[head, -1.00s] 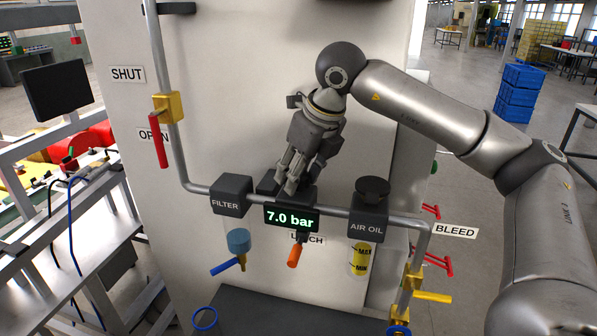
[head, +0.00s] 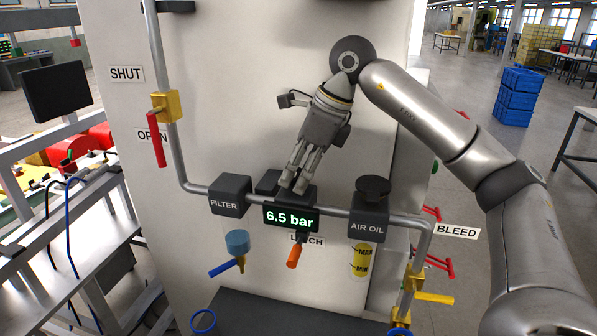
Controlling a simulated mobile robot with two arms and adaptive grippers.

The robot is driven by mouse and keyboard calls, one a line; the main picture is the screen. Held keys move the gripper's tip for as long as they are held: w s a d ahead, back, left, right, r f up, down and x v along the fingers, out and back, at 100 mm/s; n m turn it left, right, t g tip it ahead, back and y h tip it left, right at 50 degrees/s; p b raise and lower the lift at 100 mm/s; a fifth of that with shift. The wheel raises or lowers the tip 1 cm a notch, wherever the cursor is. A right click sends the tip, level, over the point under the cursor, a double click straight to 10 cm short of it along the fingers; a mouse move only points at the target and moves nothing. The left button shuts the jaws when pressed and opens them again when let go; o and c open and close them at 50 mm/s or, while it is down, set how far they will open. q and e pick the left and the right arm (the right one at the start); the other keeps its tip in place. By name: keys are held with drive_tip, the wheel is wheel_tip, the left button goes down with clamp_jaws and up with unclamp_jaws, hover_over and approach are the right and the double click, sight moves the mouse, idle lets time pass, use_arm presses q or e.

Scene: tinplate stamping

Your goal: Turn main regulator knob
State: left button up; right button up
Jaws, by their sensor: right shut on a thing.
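The main regulator (head: 269,184) is a dark block on the pipe between the filter and the air oil unit. Its display (head: 291,219) reads 6.5 bar. My right gripper (head: 294,186) comes down from above, its fingers shut at the top of the regulator. The fingers hide the knob, so its shape and angle do not show. My left gripper is not in view.
The filter block (head: 230,194) is left of the regulator and the air oil unit (head: 369,210) is right of it. An orange latch handle (head: 294,256) hangs below the display. A red valve lever (head: 158,147) is at left, a yellow bleed lever (head: 434,297) at lower right.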

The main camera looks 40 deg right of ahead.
drive_tip(key=n+p, duration=0.1)
drive_tip(key=n, duration=0.1)
drive_tip(key=shift+w+r+n+g+y, duration=0.1)
drive_tip(key=shift+r+n+g+y, duration=0.05)
drive_tip(key=shift+n+g+y, duration=0.2)
drive_tip(key=shift+d+n+g+y+p, duration=0.15)
drive_tip(key=shift+n+g+p, duration=0.25)
drive_tip(key=shift+n, duration=0.6)
drive_tip(key=shift+a+n+g+y+p, duration=0.1)
drive_tip(key=shift+n+g+p, duration=0.25)
drive_tip(key=shift+n, duration=0.6)
drive_tip(key=o, duration=1)
drive_tip(key=shift+o, duration=0.2)
